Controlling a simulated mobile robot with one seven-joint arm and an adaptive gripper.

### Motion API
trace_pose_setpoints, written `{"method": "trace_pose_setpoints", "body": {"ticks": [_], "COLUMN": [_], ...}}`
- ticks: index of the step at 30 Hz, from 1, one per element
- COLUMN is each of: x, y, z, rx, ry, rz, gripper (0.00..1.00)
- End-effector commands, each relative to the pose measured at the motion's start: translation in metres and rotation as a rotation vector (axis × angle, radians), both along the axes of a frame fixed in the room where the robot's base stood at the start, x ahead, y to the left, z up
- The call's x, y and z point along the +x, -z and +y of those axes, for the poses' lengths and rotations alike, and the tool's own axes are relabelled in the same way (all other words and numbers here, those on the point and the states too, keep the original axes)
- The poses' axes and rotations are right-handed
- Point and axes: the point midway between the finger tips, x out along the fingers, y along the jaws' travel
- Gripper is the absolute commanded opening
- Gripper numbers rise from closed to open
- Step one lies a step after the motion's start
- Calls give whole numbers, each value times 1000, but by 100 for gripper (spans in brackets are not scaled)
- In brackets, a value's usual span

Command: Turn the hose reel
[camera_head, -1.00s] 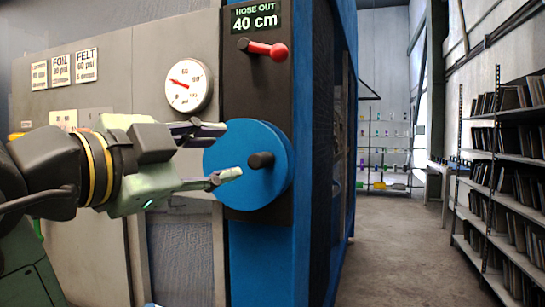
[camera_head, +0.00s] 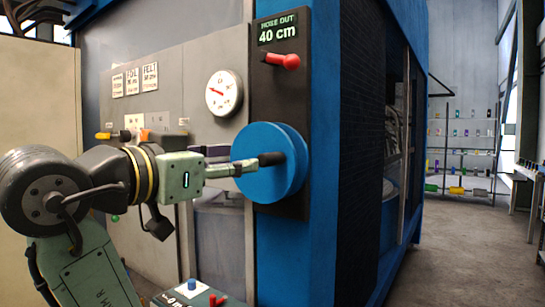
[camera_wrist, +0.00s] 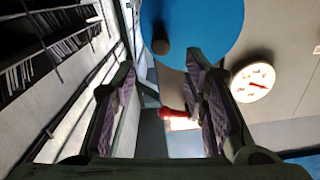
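The hose reel is a round blue disc (camera_head: 268,187) with a black handle knob (camera_head: 272,159) standing out from its face, on a dark panel. The sign (camera_head: 279,28) above reads HOSE OUT 40 cm. My gripper (camera_head: 240,160) is at the reel's left side, pointing right toward the knob; in this view a fingertip overlaps the disc. In the wrist view the fingers (camera_wrist: 160,75) are spread with nothing between them. There the disc (camera_wrist: 205,25) and knob (camera_wrist: 160,46) lie beyond the fingertips, and the knob looks apart from both fingers.
A red-handled lever (camera_head: 284,61) sits above the reel. A white dial gauge (camera_head: 223,93) is to its left. A control box (camera_head: 190,296) with buttons is low in front. The floor (camera_head: 450,265) at right is open.

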Motion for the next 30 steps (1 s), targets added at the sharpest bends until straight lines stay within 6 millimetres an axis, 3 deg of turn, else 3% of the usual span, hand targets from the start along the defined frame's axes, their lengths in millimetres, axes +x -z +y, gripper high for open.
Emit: {"method": "trace_pose_setpoints", "body": {"ticks": [18, 30], "x": [78, 85], "y": [-1, 0], "z": [-57, -62], "rx": [0, 2], "ry": [3, 1], "rz": [2, -1], "gripper": [40, 40]}}
